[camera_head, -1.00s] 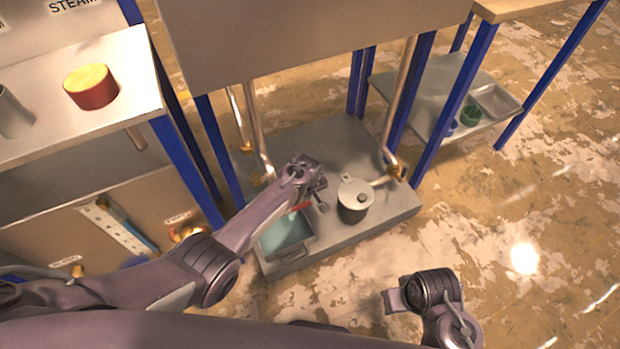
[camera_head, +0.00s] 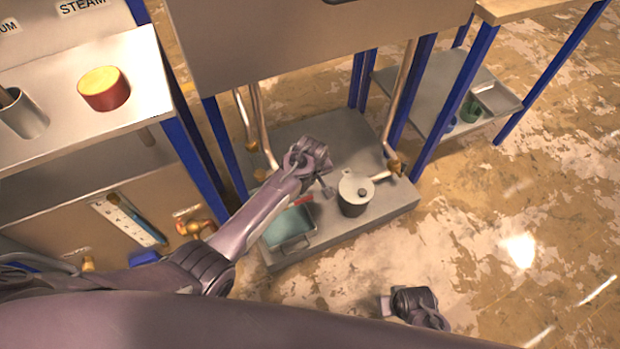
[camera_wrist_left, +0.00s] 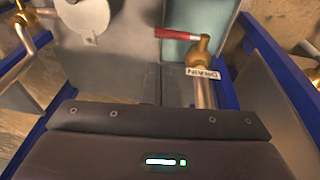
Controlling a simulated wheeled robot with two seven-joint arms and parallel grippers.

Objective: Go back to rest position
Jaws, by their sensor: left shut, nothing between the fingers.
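My left gripper (camera_head: 325,187) is shut and empty. It hangs over the grey platform, just left of the lidded metal pot and above the teal-lined tray, apart from both as far as I can see.
The pot (camera_head: 354,194) and tray (camera_head: 290,228) stand on the platform (camera_head: 385,208) between blue posts and pipes. A red-handled drain valve (camera_wrist_left: 200,42) is close by. A shelf at left holds a red cylinder (camera_head: 104,88) and a metal cup (camera_head: 22,114).

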